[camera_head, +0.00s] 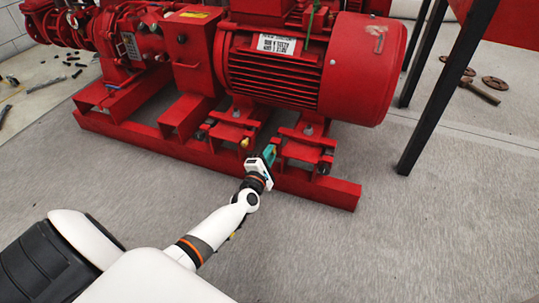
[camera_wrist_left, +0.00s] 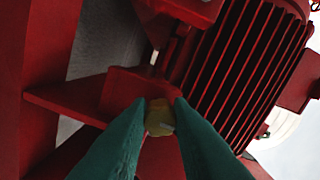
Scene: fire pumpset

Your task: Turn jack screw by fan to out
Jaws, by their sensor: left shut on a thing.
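The red motor (camera_head: 310,60) sits on a red base frame (camera_head: 150,140), with its rounded fan cover (camera_head: 365,70) at the right end. My left gripper (camera_head: 269,152) is low at the front of the frame, beside the motor's right foot mount (camera_head: 305,148). In the left wrist view its two teal fingers (camera_wrist_left: 163,103) are closed around the yellowish head of a jack screw (camera_wrist_left: 159,119), in front of a red block. The gripper hides this screw in the head view. Another small yellow part (camera_head: 245,143) shows at the left foot mount. My right gripper is not in view.
A dark table leg (camera_head: 425,85) stands to the right of the motor. Loose flanges and a bolt (camera_head: 480,90) lie on the floor at the far right, and tools (camera_head: 45,85) lie at the left. The grey floor (camera_head: 400,230) in front is clear.

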